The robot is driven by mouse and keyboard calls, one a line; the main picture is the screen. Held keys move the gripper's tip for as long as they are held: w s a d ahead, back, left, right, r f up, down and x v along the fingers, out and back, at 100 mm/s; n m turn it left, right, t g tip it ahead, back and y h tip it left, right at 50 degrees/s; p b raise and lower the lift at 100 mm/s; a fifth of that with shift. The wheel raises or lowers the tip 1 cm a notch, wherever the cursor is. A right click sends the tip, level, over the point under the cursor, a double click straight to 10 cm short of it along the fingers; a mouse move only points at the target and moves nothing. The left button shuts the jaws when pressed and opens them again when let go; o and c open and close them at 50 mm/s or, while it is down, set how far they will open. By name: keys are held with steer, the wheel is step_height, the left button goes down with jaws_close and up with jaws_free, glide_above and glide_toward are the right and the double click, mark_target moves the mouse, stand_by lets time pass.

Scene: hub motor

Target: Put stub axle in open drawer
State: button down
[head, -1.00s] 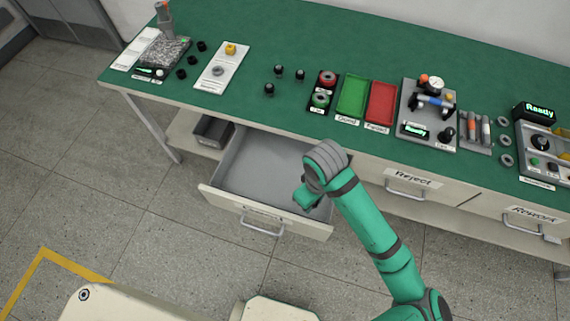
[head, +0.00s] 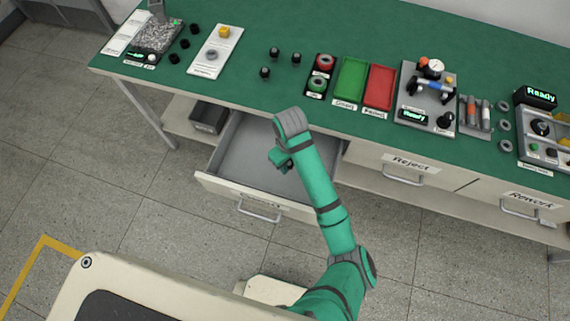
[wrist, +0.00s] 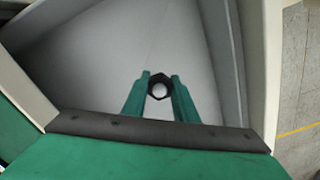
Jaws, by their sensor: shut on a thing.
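The open drawer (head: 232,150) is pulled out under the left part of the green bench, and its grey inside looks empty. My gripper (wrist: 160,88) points down over the drawer in the wrist view, with the drawer walls around it. Its two green fingers are shut on a dark ring-shaped piece with a pale centre, which I take for the stub axle (wrist: 160,79). In the head view my gripper (head: 286,166) hangs over the drawer, and the held piece is barely visible there. I cannot tell its exact height above the drawer floor.
The bench (head: 250,98) holds several small black parts, a green tray (head: 349,80) and a red tray (head: 380,87). The closed Reject drawer (head: 408,165) is to the right. A grey bin (head: 209,117) sits on the shelf left of the open drawer.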

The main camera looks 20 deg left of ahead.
steer(key=f, duration=0.1)
steer(key=w+a+f, duration=0.1)
steer(key=a+f, duration=0.1)
steer(key=shift+w+a+f, duration=0.1)
steer(key=shift+w+a, duration=0.05)
steer(key=shift+w, duration=0.2)
steer(key=shift+w+f, duration=0.1)
steer(key=shift+f, duration=1.4)
steer(key=shift+f, duration=0.15)
steer(key=c, duration=1.4)
jaws_free()
